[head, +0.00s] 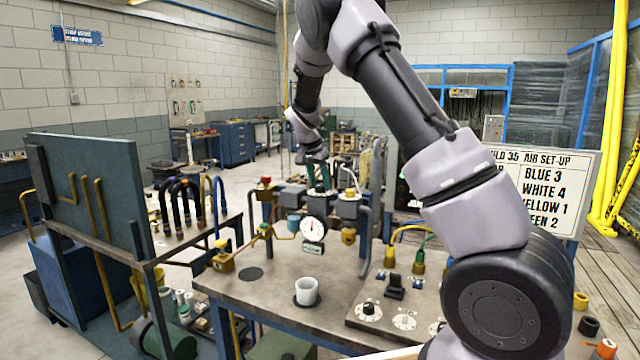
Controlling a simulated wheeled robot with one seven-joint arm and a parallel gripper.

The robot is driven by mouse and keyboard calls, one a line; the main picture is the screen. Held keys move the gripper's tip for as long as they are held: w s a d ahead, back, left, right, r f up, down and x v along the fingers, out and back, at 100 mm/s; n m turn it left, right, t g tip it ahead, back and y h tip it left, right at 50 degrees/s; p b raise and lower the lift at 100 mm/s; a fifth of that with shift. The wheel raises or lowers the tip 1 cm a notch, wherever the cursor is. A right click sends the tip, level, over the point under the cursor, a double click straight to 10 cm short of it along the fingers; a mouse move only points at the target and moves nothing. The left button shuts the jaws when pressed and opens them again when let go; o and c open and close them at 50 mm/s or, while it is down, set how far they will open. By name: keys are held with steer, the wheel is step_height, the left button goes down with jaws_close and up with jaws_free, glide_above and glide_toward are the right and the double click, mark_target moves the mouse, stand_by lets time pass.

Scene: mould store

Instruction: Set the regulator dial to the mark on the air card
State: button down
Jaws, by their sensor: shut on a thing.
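The air card (548,198) is a white board at the right, headed "AIR SET-UP". It reads BLUE 3, WHITE 4 and, partly covered by my arm, YELLOW 1 and GREEN 2. The regulator assembly (349,208) stands at the back of the bench, with a round white gauge (314,229) on its front. My gripper (321,180) points down at the top of this assembly, above the gauge, and is shut on what appears to be the regulator dial. The dial is small and mostly hidden by the fingers, so its setting cannot be read.
On the bench (262,294) stand a white cup (307,291) and, at right, a plate (385,318) with several round scales and yellow and green hose fittings. A rack with dark hoses (180,205) stands at left. My arm crosses the right side.

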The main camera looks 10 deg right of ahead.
steer(key=shift+m+g+h, duration=0.3)
steer(key=shift+m+g, duration=0.1)
steer(key=shift+m, duration=0.7)
steer(key=shift+c, duration=2.1)
jaws_free()
steer(key=shift+a, duration=0.1)
steer(key=v, duration=1)
steer(key=shift+r, duration=0.3)
steer(key=shift+a, duration=0.1)
